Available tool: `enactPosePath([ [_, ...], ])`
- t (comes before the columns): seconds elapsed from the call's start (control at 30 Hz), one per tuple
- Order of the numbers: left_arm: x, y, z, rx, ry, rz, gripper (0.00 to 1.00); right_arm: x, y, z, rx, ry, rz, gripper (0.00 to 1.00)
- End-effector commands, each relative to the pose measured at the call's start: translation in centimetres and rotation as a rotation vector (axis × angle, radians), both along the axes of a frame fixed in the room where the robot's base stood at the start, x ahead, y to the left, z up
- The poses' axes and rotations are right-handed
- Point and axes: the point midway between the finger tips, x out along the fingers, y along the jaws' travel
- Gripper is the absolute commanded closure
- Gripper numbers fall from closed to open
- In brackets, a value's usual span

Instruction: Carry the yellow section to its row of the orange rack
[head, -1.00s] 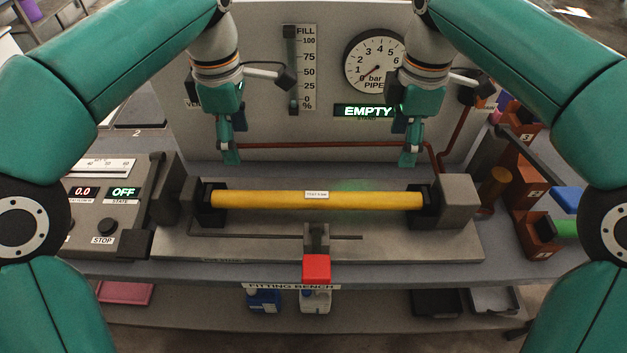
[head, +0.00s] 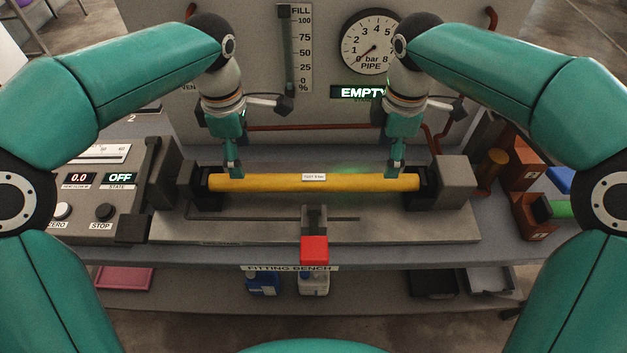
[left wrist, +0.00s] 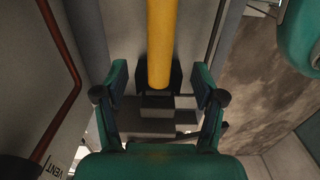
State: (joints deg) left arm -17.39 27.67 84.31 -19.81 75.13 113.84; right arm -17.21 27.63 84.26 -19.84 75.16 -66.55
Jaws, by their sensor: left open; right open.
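The yellow section (head: 270,183), a long tube with a small white label, lies level across the bench fixture, its ends in dark holders. In the left wrist view the yellow section (left wrist: 160,42) runs between the two spread fingers. My left gripper (head: 233,170) is open at the tube's left end, with its fingertips down at the tube. My right gripper (head: 396,170) is open at the tube's right end, likewise low. I cannot tell whether either touches it. The orange rack (head: 528,173) stands at the right, partly hidden by my right arm; green and blue pieces show there.
A red block (head: 314,249) sticks out at the fixture's front middle. A grey end block (head: 453,181) stands right of the tube. The control panel (head: 100,190) at left reads OFF and 0.0. The gauge board (head: 330,60) rises behind and reads EMPTY.

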Motion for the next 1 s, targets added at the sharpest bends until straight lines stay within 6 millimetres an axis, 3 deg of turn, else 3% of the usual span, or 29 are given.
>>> enactPosePath([
  [0.2, -0.1, 0.0, -4.4, 0.001, 0.005, -0.001, 0.31, -0.1, 0.0, -4.4, -0.001, 0.005, 0.001, 0.31],
  [0.4, 0.0, 0.0, -7.1, 0.001, 0.003, 0.0, 0.31, 0.0, 0.0, -7.2, -0.001, 0.004, 0.0, 0.31],
  [0.6, 0.0, 0.0, -8.3, -0.001, 0.0, 0.0, 0.31, 0.0, 0.0, -8.3, 0.001, 0.0, 0.0, 0.31],
  [0.9, 0.0, 0.0, -8.4, 0.0, 0.0, 0.0, 0.31, 0.0, 0.0, -8.4, 0.001, 0.0, 0.0, 0.31],
  [1.0, 0.0, 0.0, -8.4, 0.0, 0.0, -0.001, 0.47, 0.0, 0.0, -8.4, 0.001, 0.0, 0.0, 0.47],
])
